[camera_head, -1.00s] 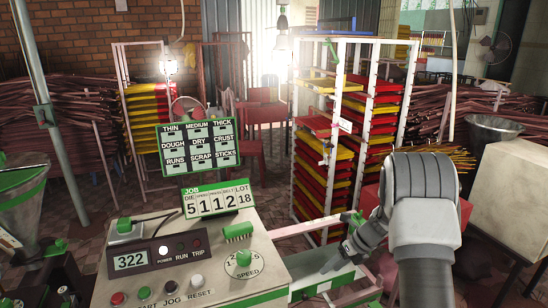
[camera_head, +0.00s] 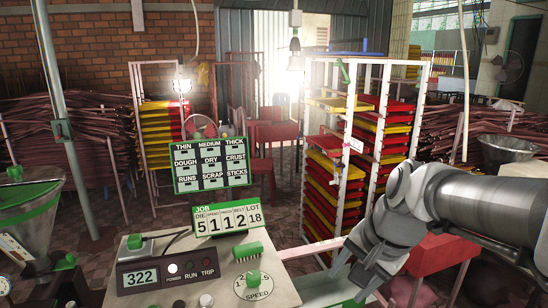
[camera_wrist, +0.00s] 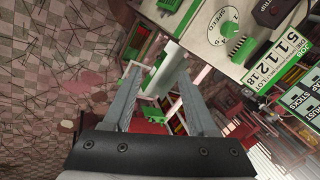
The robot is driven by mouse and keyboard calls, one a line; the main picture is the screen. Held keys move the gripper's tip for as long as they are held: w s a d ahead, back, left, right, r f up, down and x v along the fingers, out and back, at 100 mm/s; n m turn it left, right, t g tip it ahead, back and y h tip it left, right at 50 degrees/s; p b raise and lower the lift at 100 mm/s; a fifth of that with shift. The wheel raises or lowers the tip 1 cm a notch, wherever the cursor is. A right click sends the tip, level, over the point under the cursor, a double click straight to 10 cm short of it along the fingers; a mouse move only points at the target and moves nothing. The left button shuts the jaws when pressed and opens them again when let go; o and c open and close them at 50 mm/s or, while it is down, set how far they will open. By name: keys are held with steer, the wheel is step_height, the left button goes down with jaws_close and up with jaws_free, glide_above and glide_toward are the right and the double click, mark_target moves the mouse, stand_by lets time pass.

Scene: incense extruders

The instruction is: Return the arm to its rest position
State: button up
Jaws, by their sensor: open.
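My gripper (camera_head: 352,281) is at the lower right of the head view, beside the control panel's right side, with my arm reaching in from the right edge. In the wrist view my gripper (camera_wrist: 154,85) has its two fingers spread apart with nothing held between them. The control panel (camera_head: 214,283) has a display reading 322, coloured buttons and a green speed knob (camera_head: 253,278). The speed knob also shows in the wrist view (camera_wrist: 230,28). The fingertips look apart from the panel.
A rack (camera_head: 361,66) of red and yellow trays stands behind my gripper. A green sign board (camera_head: 203,165) and a job number card (camera_head: 226,217) stand at the panel's back. A metal hopper (camera_head: 28,215) is at left. Bundled sticks (camera_head: 58,125) line the walls.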

steer(key=s+d+r+n+t+h, duration=0.1)
steer(key=s+n+h, duration=0.1)
steer(key=s+n, duration=0.7)
steer(key=shift+s+t, duration=0.4)
steer(key=shift+s, duration=0.6)
steer(key=shift+r, duration=0.1)
